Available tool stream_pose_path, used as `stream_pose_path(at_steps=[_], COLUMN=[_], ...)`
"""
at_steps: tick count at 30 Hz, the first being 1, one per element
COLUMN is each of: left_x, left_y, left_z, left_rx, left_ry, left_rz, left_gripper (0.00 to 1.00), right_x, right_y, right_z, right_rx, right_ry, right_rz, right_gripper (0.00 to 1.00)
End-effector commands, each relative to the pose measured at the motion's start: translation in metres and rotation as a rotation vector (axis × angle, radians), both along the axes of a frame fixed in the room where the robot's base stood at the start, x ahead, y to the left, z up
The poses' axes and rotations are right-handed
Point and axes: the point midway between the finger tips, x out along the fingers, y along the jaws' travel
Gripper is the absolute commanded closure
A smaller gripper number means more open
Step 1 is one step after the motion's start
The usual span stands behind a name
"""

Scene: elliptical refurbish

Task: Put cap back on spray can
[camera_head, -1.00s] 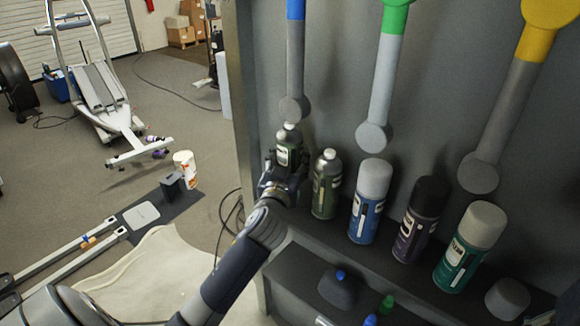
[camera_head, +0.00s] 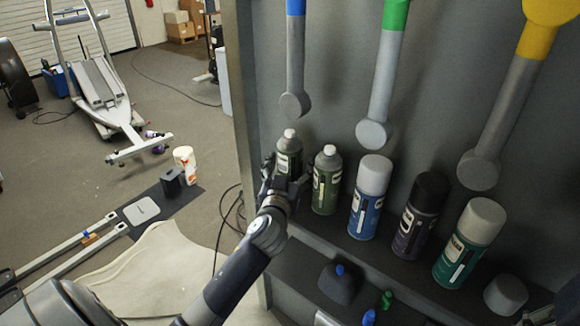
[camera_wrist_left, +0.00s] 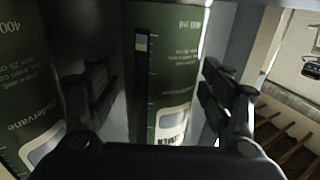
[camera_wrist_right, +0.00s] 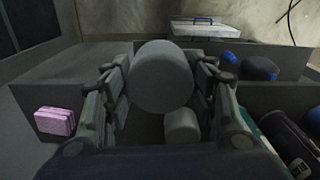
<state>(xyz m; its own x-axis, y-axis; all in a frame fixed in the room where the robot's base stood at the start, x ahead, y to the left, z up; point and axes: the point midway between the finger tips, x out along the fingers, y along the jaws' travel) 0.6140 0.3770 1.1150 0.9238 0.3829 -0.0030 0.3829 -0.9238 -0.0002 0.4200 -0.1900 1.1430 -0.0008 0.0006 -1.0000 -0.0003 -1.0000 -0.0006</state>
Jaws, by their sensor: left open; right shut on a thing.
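A green spray can without a cap, white nozzle showing, is the leftmost can (camera_head: 289,150) on the shelf. My left gripper (camera_head: 285,178) is around its lower body. In the left wrist view the same can (camera_wrist_left: 165,70) stands between the open fingers (camera_wrist_left: 155,90), with a gap visible at each side. A second uncapped green can (camera_head: 326,185) stands close to its right and shows at the left of that view (camera_wrist_left: 25,90). In the right wrist view my right gripper (camera_wrist_right: 162,95) is shut on a grey rounded cap (camera_wrist_right: 162,75).
Blue (camera_head: 367,205), purple (camera_head: 415,220) and teal (camera_head: 465,245) capped cans stand further right. A grey cylinder (camera_head: 505,295) sits at the shelf's right end. The cabinet back panel with hanging tools is behind. A pink block (camera_wrist_right: 55,120) lies left in the right wrist view.

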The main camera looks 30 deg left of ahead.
Motion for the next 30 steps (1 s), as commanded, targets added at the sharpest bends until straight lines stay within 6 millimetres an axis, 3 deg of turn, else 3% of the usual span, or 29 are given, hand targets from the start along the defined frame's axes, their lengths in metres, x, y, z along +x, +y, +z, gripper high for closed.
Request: stream_pose_path(at_steps=[5, 21, 30], left_x=[-0.002, -0.093, -0.111], left_y=[-0.001, -0.039, -0.046], left_z=[0.002, -0.001, 0.003], left_rx=[-0.001, -0.003, -0.001], left_ry=[0.001, 0.0, 0.0], left_rz=[0.0, -0.001, 0.0], left_gripper=[0.27, 0.27, 0.27], right_x=[0.0, 0.0, 0.0], right_y=[0.0, 0.0, 0.0], right_z=[0.002, -0.028, -0.032], right_rx=[0.0, 0.0, 0.0], right_ry=[0.0, 0.0, 0.0], right_rz=[0.0, 0.0, 0.0], right_gripper=[0.57, 0.57, 0.57])
